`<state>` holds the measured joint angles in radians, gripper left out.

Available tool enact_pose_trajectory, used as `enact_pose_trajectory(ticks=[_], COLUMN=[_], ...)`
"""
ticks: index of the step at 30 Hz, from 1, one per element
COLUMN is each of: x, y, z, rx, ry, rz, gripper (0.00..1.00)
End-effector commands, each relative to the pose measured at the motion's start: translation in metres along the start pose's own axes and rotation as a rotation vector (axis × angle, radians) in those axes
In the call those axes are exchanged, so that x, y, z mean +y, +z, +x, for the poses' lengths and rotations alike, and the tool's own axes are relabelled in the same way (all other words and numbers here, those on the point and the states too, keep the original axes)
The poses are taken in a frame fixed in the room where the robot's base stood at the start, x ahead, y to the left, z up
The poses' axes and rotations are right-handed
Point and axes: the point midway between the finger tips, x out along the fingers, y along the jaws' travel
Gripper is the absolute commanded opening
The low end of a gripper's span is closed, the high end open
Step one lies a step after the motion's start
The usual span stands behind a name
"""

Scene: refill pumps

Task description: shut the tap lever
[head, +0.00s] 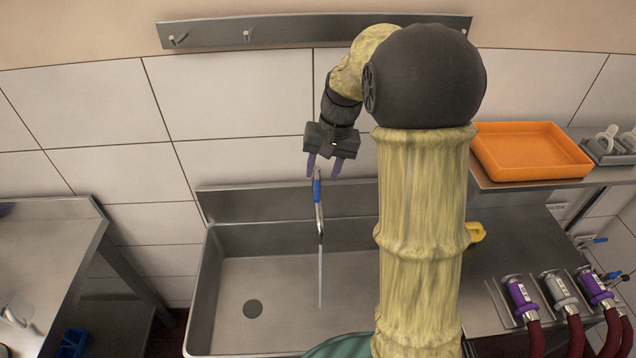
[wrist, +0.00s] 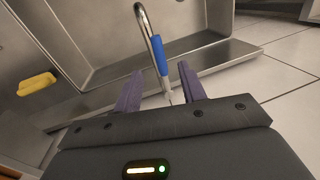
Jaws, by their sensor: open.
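The tap (head: 319,215) stands at the back of the steel sink, a chrome pipe with a blue sleeve (head: 317,190). A thin pale line, which looks like running water (head: 320,280), drops from its spout into the basin. My gripper (head: 324,167) is open, its purple fingers at the tap's top end. In the wrist view the open fingers (wrist: 160,90) stand on either side of the tap's base end, with the blue sleeve (wrist: 159,55) just beyond. A thin metal piece (wrist: 168,97), perhaps the lever, shows between the fingers. I cannot tell whether they touch it.
The sink basin (head: 281,272) is otherwise empty. A yellow object (head: 475,233) lies right of it, partly behind my arm. An orange tray (head: 530,150) sits on the right shelf, above several pump nozzles (head: 520,292). A hook rail (head: 312,29) is on the wall above.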

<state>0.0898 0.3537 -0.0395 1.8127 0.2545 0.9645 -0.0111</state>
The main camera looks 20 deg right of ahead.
Motion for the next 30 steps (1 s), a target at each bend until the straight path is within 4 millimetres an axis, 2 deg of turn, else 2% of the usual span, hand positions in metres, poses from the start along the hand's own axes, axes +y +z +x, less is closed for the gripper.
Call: enact_pose_trajectory(ticks=[3,9,13,20,27,30], x=[-0.001,0.000,0.000,0.000,0.000,0.000], y=[0.001,0.000,0.000,0.000,0.000,0.000], z=[0.021,0.048,0.055,0.056,0.056,0.056], rx=[-0.005,-0.002,-0.001,0.001,0.001,0.001], ry=[0.000,0.000,-0.001,-0.001,-0.001,-0.001], rz=[0.001,0.000,0.001,0.001,0.001,0.001], gripper=[0.41,0.41,0.41,0.41,0.00,0.00])
